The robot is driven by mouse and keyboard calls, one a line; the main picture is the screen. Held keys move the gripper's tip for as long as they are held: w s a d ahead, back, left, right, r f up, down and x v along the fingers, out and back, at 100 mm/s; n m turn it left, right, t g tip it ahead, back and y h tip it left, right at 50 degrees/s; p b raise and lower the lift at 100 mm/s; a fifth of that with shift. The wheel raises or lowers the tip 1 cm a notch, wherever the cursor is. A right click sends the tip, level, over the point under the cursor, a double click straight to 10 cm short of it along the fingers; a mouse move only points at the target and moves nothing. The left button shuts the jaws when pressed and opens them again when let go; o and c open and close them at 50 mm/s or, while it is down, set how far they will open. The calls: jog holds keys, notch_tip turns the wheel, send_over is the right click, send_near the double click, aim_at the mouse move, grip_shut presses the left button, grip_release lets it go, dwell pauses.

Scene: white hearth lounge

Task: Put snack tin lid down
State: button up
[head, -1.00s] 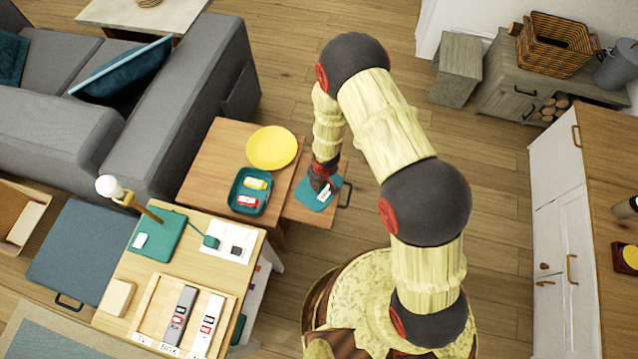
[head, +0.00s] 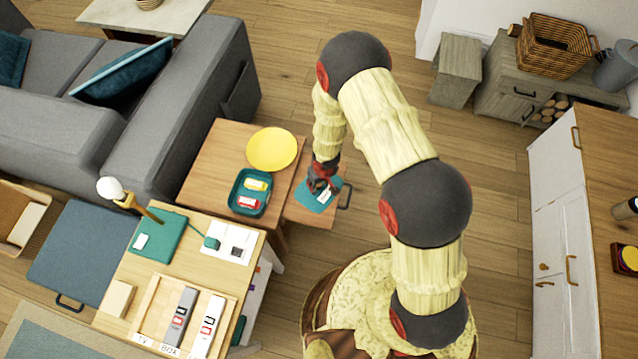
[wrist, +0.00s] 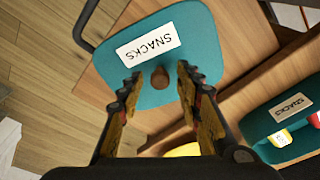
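The snack tin lid (head: 312,201) is a teal rounded square with a white SNACKS label and a small brown knob. It lies flat on the wooden pull-out leaf (head: 298,215) of the side table; the wrist view shows the lid (wrist: 205,50) closely. My gripper (wrist: 157,82) is open over the lid, its fingers on either side of the knob with gaps visible. In the head view my gripper (head: 322,184) hides part of the lid. The open teal snack tin (head: 238,205), holding yellow and red packets, stands on the side table; it also shows in the wrist view (wrist: 258,128).
A yellow plate (head: 271,149) sits behind the tin on the side table (head: 215,160). A desk (head: 120,270) with a remote tray, a teal folder and a lamp stands front left. A grey sofa (head: 190,100) is behind. Open floor (head: 430,140) lies to the right.

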notch_tip(320, 180, up, 11)
jog(key=s+p, duration=0.1)
jog(key=p, duration=0.4)
jog(key=shift+s+d, duration=0.2)
jog(key=shift+d, duration=0.15)
notch_tip(320, 180, up, 12)
jog(key=r+m+t, duration=0.1)
send_over(321, 192)
jog(key=w+d, duration=0.4)
jog(key=s+d+r+m+t+h, duration=0.1)
jog(key=d+r, duration=0.2)
jog(key=r, duration=0.6)
jog(key=s+d+r+m, duration=0.1)
jog(key=d+r, duration=0.1)
jog(key=r, duration=0.6)
jog(key=s+d+r+m+t, duration=0.1)
jog(key=s+d+r, duration=0.1)
jog(key=s+r, duration=0.8)
jog(key=s+d+r+m+t, duration=0.1)
jog(key=s+d+r, duration=0.1)
jog(key=s+r, duration=0.8)
jog(key=shift+s+d+r, duration=0.2)
jog(key=shift+d, duration=0.1)
